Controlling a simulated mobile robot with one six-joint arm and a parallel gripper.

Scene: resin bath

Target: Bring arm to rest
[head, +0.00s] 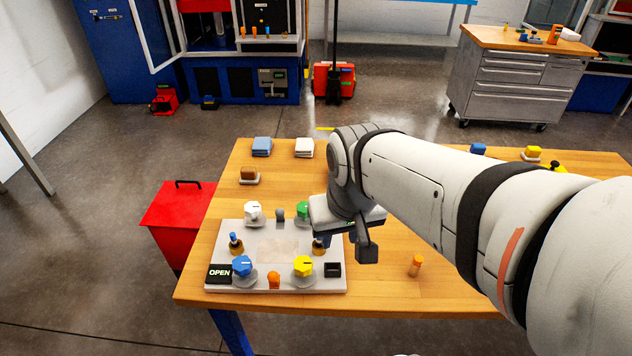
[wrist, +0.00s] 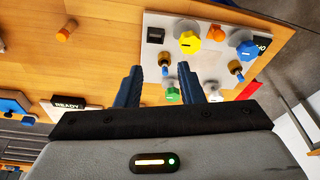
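My gripper (wrist: 160,71) is open and empty in the wrist view, its two blue fingers apart. In the head view my arm reaches in from the right, its gripper end above the right side of a pale control panel (head: 222,258). A brass-and-blue toggle (wrist: 165,62) shows between and beyond the fingertips; I cannot tell whether they touch it. A green knob (head: 303,208) is partly hidden by my gripper. A yellow knob (head: 303,266), blue knob (head: 242,266), white knob (head: 252,210) and left toggle (head: 236,244) stand on the panel.
The wooden table (head: 400,295) has free room in front. An orange cylinder (head: 415,265) stands right of the panel. Blue (head: 262,147) and white (head: 304,147) stacks lie at the back. A red box (head: 175,215) stands left. A READY sign (wrist: 70,103) shows in the wrist view.

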